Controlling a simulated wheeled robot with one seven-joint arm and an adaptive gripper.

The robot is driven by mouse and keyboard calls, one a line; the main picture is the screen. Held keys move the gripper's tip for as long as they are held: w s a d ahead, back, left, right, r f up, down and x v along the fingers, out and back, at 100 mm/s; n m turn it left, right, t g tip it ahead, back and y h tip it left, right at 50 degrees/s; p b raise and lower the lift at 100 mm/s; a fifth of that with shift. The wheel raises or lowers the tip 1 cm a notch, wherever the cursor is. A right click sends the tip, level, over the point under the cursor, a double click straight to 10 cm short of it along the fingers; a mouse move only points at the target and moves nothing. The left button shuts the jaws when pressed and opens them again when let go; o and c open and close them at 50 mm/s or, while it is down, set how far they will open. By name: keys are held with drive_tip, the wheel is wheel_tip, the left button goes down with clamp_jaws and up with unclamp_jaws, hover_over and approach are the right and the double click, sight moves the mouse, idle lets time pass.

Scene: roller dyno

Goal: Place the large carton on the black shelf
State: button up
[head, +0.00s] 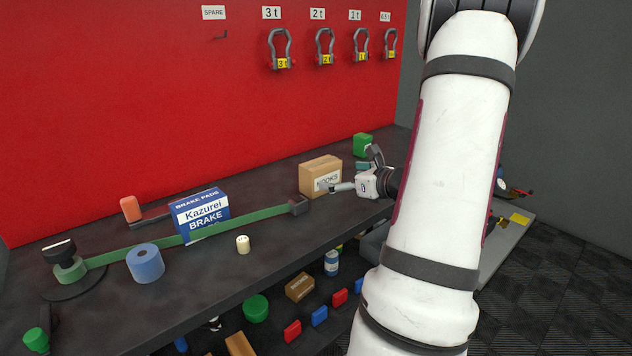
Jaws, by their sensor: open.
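A brown carton (318,176) with printed lettering, partly readable as "OOKS", stands upright on the dark bench top (110,300). My gripper (356,172) is just right of it, with its fingers spread and pointing left toward the carton's right end. One fingertip comes close to the carton's front right edge; I cannot tell whether they touch. Nothing shows between the fingers. A smaller brown carton (300,287) lies on the dark lower shelf (272,335) under the bench top. My arm hides the right part of the bench.
A blue and white brake pads box (200,215), a green strap (135,247), a blue roll (145,263) and a cream cylinder (243,244) are on the bench. A green box (362,145) stands behind my gripper. Shackles (280,50) hang on the red wall (130,90).

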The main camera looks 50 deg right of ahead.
sight(321, 172)
drive_tip(key=b+x, duration=0.1)
drive_tip(key=x, duration=0.8)
drive_tip(key=shift+w+d+b, duration=0.15)
drive_tip(key=shift+b, duration=0.25)
drive_tip(key=c, duration=1.2)
drive_tip(key=shift+r, duration=0.1)
drive_tip(key=shift+c, duration=0.7)
drive_tip(key=shift+r, duration=0.1)
